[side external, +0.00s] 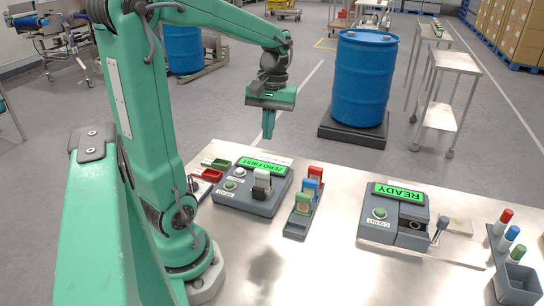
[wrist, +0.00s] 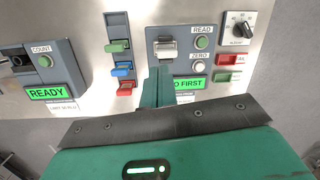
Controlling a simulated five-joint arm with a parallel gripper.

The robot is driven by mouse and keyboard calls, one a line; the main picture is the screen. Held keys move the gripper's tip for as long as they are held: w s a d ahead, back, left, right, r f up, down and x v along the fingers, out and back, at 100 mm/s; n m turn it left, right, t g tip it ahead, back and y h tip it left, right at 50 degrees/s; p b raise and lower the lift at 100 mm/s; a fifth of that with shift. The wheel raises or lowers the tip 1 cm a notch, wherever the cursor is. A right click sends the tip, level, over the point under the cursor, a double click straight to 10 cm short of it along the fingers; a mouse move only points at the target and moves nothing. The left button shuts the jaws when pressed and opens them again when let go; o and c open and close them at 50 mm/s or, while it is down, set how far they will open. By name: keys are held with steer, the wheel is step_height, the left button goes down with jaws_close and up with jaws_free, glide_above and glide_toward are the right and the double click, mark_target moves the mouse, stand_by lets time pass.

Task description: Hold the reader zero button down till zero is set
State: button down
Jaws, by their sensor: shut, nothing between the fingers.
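The reader (side external: 245,200) is a grey box on the metal table with a lit green display (side external: 264,166) reading ZERO FIRST. In the wrist view the white zero button (wrist: 199,68) sits below the green READ button (wrist: 201,43), above the display (wrist: 191,84). The zero button also shows in the side view (side external: 240,172). A pale grey block (side external: 262,182) stands in the reader. My gripper (side external: 268,136) is shut and empty, pointing down above the reader's far side, apart from it. In the wrist view its fingers (wrist: 157,88) hide the display's left part.
A rack (side external: 298,225) of red, blue and green pieces stands right of the reader. Farther right is a counter (side external: 385,228) showing READY. Red and green trays (side external: 211,174) lie left of the reader, near a dial (wrist: 240,26). A blue drum (side external: 361,80) stands behind the table.

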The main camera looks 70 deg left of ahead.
steer(key=s+a+f+n+g+h, duration=0.1)
steer(key=s+a+f+n+h, duration=0.1)
steer(key=a, duration=0.4)
steer(key=s+a+f+n+g+h, duration=0.1)
steer(key=a+f+n+g+h, duration=0.1)
steer(key=a+n, duration=0.4)
steer(key=shift+s+a+f+n+h, duration=0.35)
steer(key=shift+a+f+h, duration=0.2)
steer(key=shift+f, duration=0.85)
steer(key=shift+f, duration=0.15)
glide_toward(238, 172)
steer(key=shift+s+d+r+x, duration=0.1)
steer(key=shift+x, duration=0.8)
steer(key=shift+s+d+r+x, duration=0.1)
steer(key=shift+x, duration=0.75)
steer(key=shift+s+d+r+x, duration=0.1)
steer(key=shift+d+x, duration=0.05)
steer(key=shift+x, duration=0.75)
steer(key=shift+w+f, duration=0.1)
steer(key=shift+f, duration=0.85)
stand_by(1.3)
